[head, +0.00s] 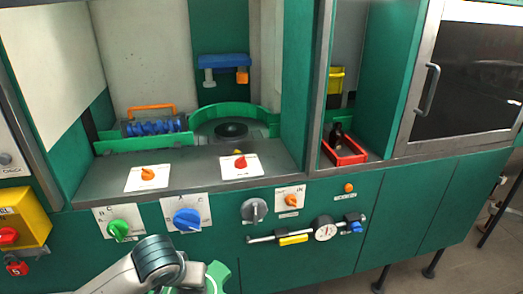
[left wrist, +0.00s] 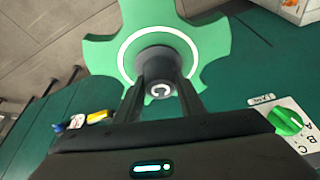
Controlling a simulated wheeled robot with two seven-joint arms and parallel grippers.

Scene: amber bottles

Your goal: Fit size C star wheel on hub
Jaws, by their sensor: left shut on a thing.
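My left gripper (left wrist: 160,92) is shut on the dark knob of a green star wheel (left wrist: 208,38). In the head view a small part of the green star wheel (head: 219,272) shows at the bottom edge, beside my left arm; the fingers are hidden there. The dark round hub (head: 231,130) stands inside a curved green guide (head: 200,116) on the machine deck, well apart from the wheel. My right gripper is in neither view.
Left of the hub is a blue screw-like roller (head: 155,127) under an orange handle. A blue bracket (head: 223,62) hangs behind it. A red tray (head: 345,150) with a dark bottle stands in the right bay. Knobs and a gauge (head: 324,228) project from the green front panel.

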